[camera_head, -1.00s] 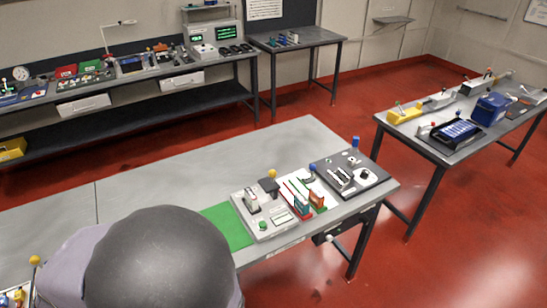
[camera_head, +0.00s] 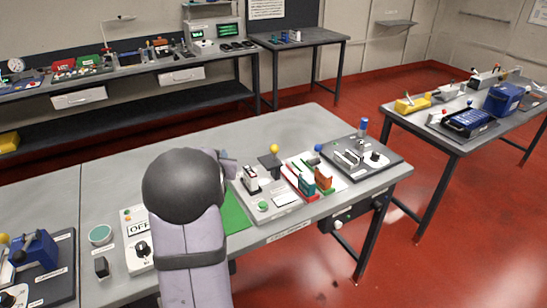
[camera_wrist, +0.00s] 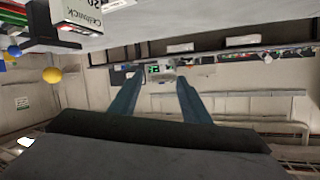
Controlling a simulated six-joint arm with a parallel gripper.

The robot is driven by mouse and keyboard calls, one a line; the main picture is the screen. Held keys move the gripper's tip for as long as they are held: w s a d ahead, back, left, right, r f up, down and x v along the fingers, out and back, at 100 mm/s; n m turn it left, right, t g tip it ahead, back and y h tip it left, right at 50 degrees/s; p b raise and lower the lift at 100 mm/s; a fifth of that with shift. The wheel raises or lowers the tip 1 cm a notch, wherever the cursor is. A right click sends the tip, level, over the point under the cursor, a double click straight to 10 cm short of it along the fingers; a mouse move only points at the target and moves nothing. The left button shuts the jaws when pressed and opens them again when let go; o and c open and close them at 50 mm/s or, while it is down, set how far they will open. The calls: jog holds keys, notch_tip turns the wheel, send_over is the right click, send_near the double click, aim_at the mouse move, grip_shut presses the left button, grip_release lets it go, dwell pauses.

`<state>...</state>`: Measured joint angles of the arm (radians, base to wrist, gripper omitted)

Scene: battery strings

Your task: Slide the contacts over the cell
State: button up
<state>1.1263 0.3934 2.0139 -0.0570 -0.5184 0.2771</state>
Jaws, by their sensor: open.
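A light grey tester (camera_head: 262,207) with a yellow ball knob (camera_head: 274,148) on a dark block stands on the near bench. In the wrist view, a white label (camera_wrist: 82,14) reading roughly "cell check" shows upside down at the top left, beside a dark block (camera_wrist: 40,38) and the yellow ball (camera_wrist: 51,75). I cannot tell the contacts from a cell at this size. My gripper (camera_wrist: 156,88) is open and empty in the wrist view, its two blue fingers apart, with the tester off to their left. In the head view my arm mostly hides it, left of the tester.
Right of the tester are a tray with red and green slots (camera_head: 313,180) and a dark board (camera_head: 362,158) with a blue knob. A green mat (camera_head: 236,212) lies to its left. A white switch box (camera_head: 138,245) and a blue device (camera_head: 38,250) stand further left.

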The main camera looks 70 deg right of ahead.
aim_at(274, 151)
jog(key=s+d+m+g+h+b, duration=0.1)
jog(key=s+d, duration=0.2)
jog(key=s, duration=0.2)
jog(key=s+d+m+g+h+b, duration=0.1)
jog(key=s+d+h, duration=0.1)
jog(key=s, duration=0.3)
jog(key=s+d+m+h+b, duration=0.1)
jog(key=s+d, duration=0.3)
jog(key=s, duration=0.1)
jog(key=shift+d+r+m+g+h, duration=0.3)
jog(key=shift+d+m+g, duration=0.1)
jog(key=shift+s+d+f+b, duration=0.2)
jog(key=shift+s+f+b, duration=0.3)
jog(key=shift+s, duration=0.45)
jog(key=shift+a+f+n, duration=0.2)
jog(key=shift+f, duration=0.4)
jog(key=shift+a+f+n, duration=0.15)
jog(key=shift+f+n, duration=0.05)
jog(key=shift+f, duration=0.4)
jog(key=shift+w+f, duration=0.15)
jog(key=shift+f, duration=0.05)
jog(key=p+x, duration=0.2)
jog(key=x, duration=0.5)
jog(key=shift+p, duration=0.3)
jog(key=shift+d, duration=0.1)
jog(key=shift+r, duration=0.1)
